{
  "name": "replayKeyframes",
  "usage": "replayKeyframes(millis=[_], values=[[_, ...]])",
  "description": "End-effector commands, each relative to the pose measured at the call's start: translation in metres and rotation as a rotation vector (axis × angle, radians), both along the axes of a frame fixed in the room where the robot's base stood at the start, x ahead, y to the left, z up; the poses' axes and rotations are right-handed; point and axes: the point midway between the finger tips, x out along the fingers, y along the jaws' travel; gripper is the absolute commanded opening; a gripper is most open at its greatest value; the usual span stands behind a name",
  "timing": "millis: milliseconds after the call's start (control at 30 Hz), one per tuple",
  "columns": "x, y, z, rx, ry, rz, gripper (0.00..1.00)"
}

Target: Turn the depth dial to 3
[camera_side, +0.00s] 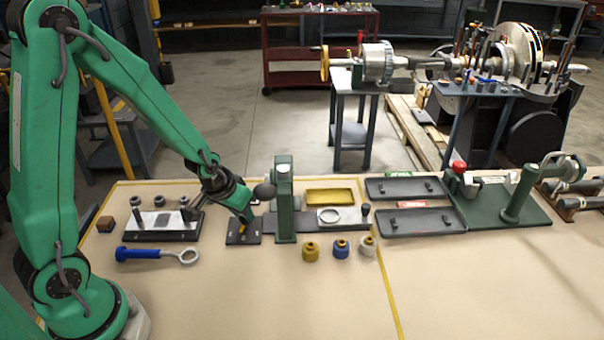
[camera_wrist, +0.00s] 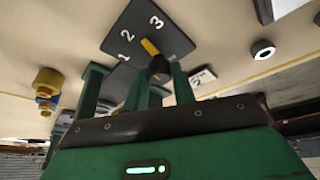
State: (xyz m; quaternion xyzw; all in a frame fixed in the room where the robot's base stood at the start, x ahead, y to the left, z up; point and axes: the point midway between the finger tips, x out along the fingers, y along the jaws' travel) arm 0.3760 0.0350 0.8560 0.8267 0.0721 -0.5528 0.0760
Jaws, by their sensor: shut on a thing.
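The depth dial's dark plate (camera_side: 236,239) lies flat on the bench, left of the green post; it also shows in the wrist view (camera_wrist: 176,38), with white numbers 1, 2 and 3. The dial's yellow pointer (camera_wrist: 150,47) points between 2 and 3. Its dark knob (camera_wrist: 159,66) is partly hidden by my gripper. My gripper (camera_side: 243,218) reaches down onto the dial from above. In the wrist view my gripper's fingers (camera_wrist: 158,76) are around the knob, shut on it.
A green post (camera_side: 284,205) stands close to the right of the dial. A blue-handled ring tool (camera_side: 155,255) and a fixture plate (camera_side: 160,224) lie to the left. Yellow, blue and pale knobs (camera_side: 340,248) stand front right. The bench front is clear.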

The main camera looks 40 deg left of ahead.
Motion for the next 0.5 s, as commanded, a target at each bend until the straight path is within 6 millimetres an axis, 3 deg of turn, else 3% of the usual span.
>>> replayKeyframes(millis=[500], values=[[-0.0001,-0.0005,0.0003,0.083,0.008,-0.203,0.03]])
